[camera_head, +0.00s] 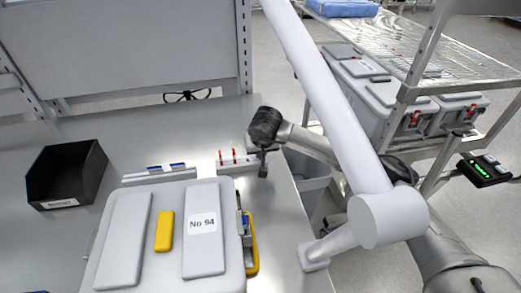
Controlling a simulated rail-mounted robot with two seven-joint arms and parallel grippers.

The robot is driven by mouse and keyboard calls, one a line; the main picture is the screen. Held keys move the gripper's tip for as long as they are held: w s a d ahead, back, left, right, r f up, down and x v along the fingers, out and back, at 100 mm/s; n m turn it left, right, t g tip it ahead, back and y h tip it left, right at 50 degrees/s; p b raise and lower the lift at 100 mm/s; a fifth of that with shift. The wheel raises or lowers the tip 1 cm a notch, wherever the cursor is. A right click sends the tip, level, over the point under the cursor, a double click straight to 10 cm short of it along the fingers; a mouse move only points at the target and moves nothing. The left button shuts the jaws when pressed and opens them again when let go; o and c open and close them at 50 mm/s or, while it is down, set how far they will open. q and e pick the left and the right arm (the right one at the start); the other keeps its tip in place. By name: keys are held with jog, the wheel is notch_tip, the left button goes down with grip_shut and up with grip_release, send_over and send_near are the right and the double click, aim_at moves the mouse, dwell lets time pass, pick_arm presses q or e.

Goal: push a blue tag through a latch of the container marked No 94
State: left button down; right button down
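The container marked No 94 (168,240) stands at the front of the bench, its pale lid carrying two raised grey panels and a yellow block. A yellow latch part (252,245) with dark metal pieces shows on its right side. Behind it, a pale rack (160,175) holds small blue tags (177,165). My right gripper (263,173) points down just right of a low holder with red tags, behind the container's right edge. Its fingers look thin, seen edge-on, and whether they hold anything is unclear. My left gripper is not in view.
A black open bin (67,172) stands at the left. Red tags (234,155) stand upright in the holder. A pale tubular arm crosses the right side. A metal cart (395,45) with grey containers stands beyond. The bench is clear between the bin and the rack.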

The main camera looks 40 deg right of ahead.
dwell(0.4)
jog(key=c, duration=1.4)
grip_release()
jog(key=o, duration=0.7)
jog(key=shift+r, duration=0.1)
jog(key=shift+r+p, duration=1.35)
jog(key=shift+r, duration=0.25)
jog(key=shift+r+p, duration=1.4)
jog(key=shift+r, duration=0.4)
jog(key=shift+f, duration=0.1)
